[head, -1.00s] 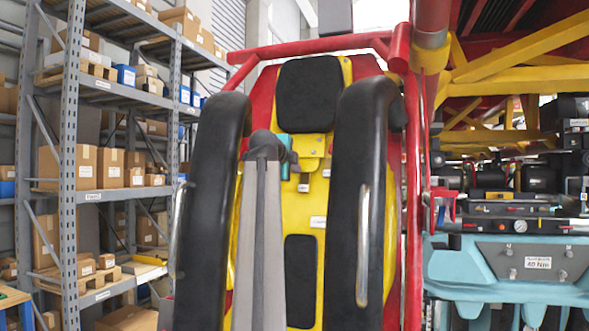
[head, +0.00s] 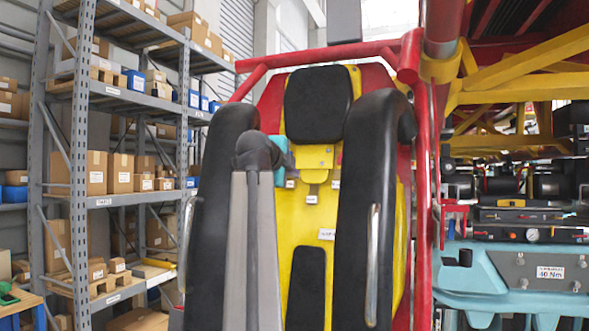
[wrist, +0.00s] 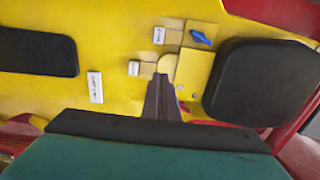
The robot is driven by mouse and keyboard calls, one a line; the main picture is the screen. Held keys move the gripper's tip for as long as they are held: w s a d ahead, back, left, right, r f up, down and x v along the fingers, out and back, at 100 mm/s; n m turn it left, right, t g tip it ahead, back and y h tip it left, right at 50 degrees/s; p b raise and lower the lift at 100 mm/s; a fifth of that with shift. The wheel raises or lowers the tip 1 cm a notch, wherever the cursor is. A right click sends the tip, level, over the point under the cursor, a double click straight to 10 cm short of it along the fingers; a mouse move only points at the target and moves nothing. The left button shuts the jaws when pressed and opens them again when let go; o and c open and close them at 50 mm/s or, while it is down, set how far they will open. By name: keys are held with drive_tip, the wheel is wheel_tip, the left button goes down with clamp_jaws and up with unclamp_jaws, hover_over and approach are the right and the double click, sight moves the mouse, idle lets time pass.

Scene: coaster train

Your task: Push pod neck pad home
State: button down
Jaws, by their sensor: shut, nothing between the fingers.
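The black neck pad (head: 318,103) sits at the top of the yellow seat back (head: 340,203), just above a yellow bracket (head: 313,158). In the wrist view the pad (wrist: 262,82) is at the right, beside the yellow bracket plate (wrist: 197,75) with its blue knob (wrist: 201,39). My gripper (wrist: 163,80) is shut and empty, its tips in front of a rounded yellow tab next to that plate, apart from the pad. Whether the tips touch the tab cannot be told. In the head view my arm hides most of the gripper, left of the bracket.
Black padded restraints flank the seat, the left one (head: 213,225) and the right one (head: 368,215). A lower black pad (head: 306,290) is on the seat back. A red frame (head: 421,200) stands to the right. Loaded shelving (head: 78,160) is at the left.

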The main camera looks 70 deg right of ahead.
drive_tip(key=shift+p+v, duration=2.15)
drive_tip(key=shift+p, duration=0.1)
drive_tip(key=shift+f, duration=0.15)
